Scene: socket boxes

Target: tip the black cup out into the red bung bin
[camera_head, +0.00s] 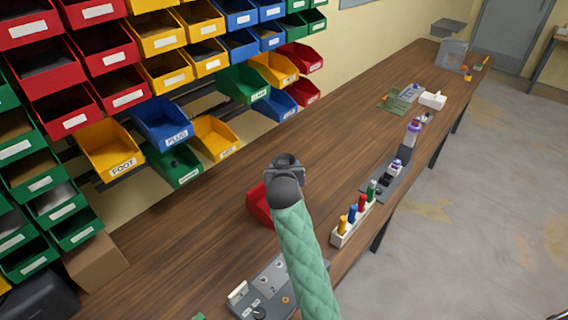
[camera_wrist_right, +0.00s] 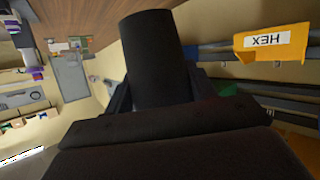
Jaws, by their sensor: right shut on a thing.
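My right gripper (camera_head: 286,163) is at the end of the green-sleeved arm that comes in from below, over the wooden table. In the right wrist view it (camera_wrist_right: 160,95) is shut on the black cup (camera_wrist_right: 153,45), a plain dark cylinder standing out between the fingers. The cup's contents are not visible. In the head view the cup cannot be told apart from the dark gripper. My left gripper is not in view.
A rack of colored bins (camera_head: 160,70) fills the wall at left. A white rack with colored pegs (camera_head: 352,220) and a grey tray (camera_head: 385,190) lie along the right table edge. A grey panel (camera_head: 265,290) is at the front. The table left of the red bin is clear.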

